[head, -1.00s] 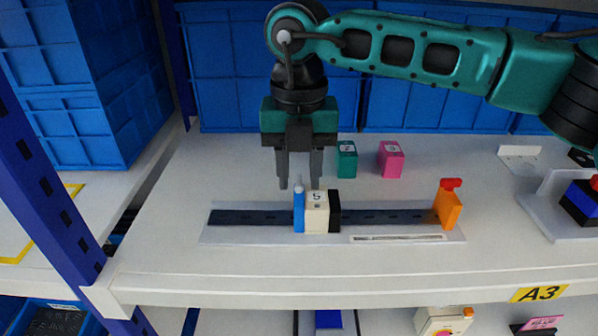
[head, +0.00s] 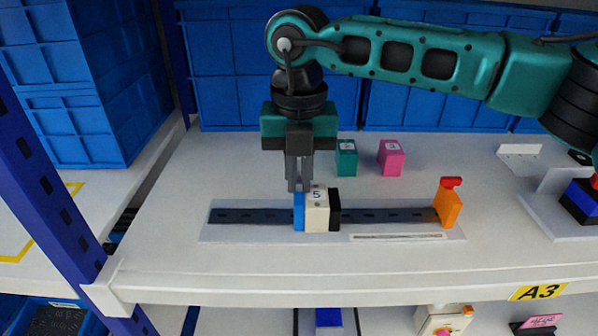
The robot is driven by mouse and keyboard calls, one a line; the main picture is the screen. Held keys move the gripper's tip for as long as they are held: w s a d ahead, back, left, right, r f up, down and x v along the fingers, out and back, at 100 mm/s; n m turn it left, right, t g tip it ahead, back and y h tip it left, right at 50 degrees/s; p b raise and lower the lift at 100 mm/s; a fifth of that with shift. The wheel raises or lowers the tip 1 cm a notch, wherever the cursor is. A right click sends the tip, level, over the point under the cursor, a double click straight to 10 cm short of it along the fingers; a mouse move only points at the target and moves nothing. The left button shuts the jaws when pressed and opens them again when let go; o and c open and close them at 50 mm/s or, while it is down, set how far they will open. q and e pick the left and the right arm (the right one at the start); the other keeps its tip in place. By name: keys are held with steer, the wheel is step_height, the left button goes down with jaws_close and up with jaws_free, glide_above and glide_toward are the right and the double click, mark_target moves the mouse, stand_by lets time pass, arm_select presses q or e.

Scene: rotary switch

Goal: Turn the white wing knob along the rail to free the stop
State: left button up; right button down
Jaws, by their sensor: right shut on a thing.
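The dark slotted rail (head: 385,217) runs left to right on a pale base plate on the shelf. A blue stop (head: 299,213) stands on it, touching the left side of a cream block marked 5 (head: 317,214). My right gripper (head: 299,187) points down with its fingers closed together at the top of the blue stop. The white wing knob there is hidden between the fingers, so its angle cannot be told. My left gripper is out of view.
A black block (head: 335,210) touches the cream block's right side. An orange stop with a red knob (head: 448,204) stands at the rail's right end. Teal (head: 346,158) and pink (head: 391,158) blocks stand behind. The rail left of the blue stop is clear.

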steer(key=shift+f+n, duration=0.1)
steer(key=shift+n, duration=0.3)
steer(key=n+b, duration=0.1)
steer(key=n, duration=0.1)
steer(key=shift+d+n+b, duration=0.15)
steer(key=shift+n+b, duration=0.25)
steer(key=n, duration=0.2)
steer(key=n+b, duration=0.1)
steer(key=n, duration=0.1)
steer(key=shift+w+d+n, duration=0.15)
steer(key=shift+n, duration=0.15)
steer(key=n, duration=0.4)
steer(key=shift+w+d+n, duration=0.1)
steer(key=shift+w+n, duration=0.05)
steer(key=shift+n, duration=0.15)
steer(key=n, duration=0.5)
steer(key=shift+w, duration=0.2)
steer(key=c, duration=1.2)
jaws_free()
steer(key=shift+r, duration=0.2)
